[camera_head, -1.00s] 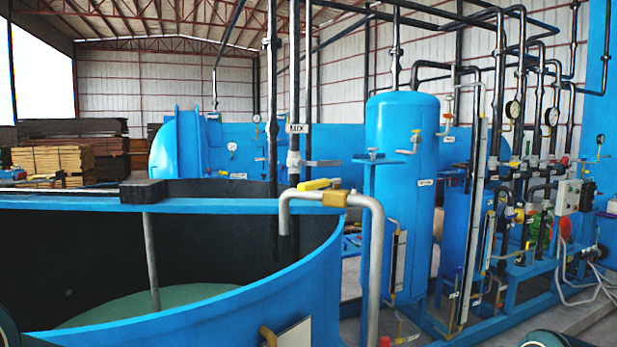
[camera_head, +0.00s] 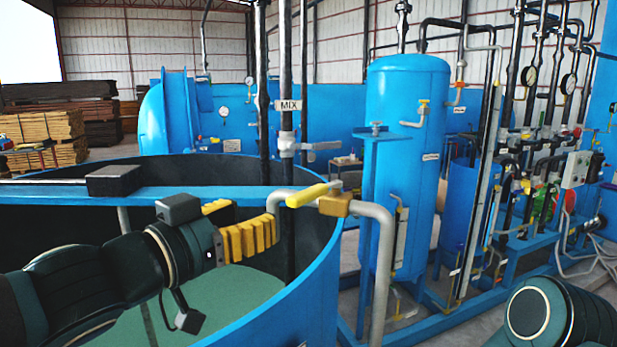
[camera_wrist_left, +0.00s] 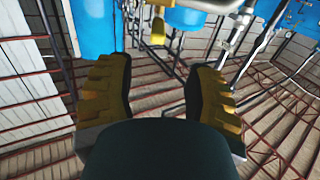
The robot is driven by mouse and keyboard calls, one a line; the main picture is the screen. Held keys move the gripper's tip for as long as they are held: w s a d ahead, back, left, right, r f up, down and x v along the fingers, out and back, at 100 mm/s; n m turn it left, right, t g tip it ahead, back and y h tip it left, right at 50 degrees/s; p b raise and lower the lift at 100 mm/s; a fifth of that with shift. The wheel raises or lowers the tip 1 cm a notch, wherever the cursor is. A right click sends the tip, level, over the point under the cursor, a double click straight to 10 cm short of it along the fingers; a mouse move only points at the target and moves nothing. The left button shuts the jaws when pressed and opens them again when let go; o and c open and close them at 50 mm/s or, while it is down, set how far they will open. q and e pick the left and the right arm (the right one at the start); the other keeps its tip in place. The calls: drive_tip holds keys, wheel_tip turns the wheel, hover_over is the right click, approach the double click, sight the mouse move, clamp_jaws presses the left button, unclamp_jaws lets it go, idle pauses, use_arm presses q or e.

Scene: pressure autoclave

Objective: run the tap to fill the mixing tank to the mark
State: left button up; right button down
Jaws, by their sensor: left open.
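The mixing tank (camera_head: 322,285) is a large open blue round vessel at the lower left of the head view. A flat green surface (camera_head: 240,300) shows low inside it; I cannot tell if it is liquid or floor. The tap is a grey bent pipe (camera_head: 379,250) with a brass body (camera_head: 335,204) and a yellow lever (camera_head: 307,195), hooked over the tank's right rim. My left gripper (camera_head: 258,222) is open and empty over the tank, just left of the tap and apart from the lever. Its yellow fingers (camera_wrist_left: 157,75) also show in the left wrist view. No fill mark is visible.
A blue beam (camera_head: 150,196) with a black block (camera_head: 114,180) crosses the tank top. A black vertical pipe with a MIX label (camera_head: 288,105) stands behind the tap. A blue upright cylinder (camera_head: 405,165) and piping stand to the right. My right arm shows at lower right.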

sight(308, 190)
use_arm(q)
drive_tip(key=b+x, duration=0.4)
drive_tip(key=x, duration=0.8)
drive_tip(key=shift+d+r+b, duration=0.1)
drive_tip(key=shift+d+b, duration=0.2)
drive_tip(key=shift+b, duration=0.05)
drive_tip(key=shift+w+d+r, duration=0.1)
drive_tip(key=shift+w+d, duration=0.2)
drive_tip(key=shift+w, duration=0.1)
clamp_jaws()
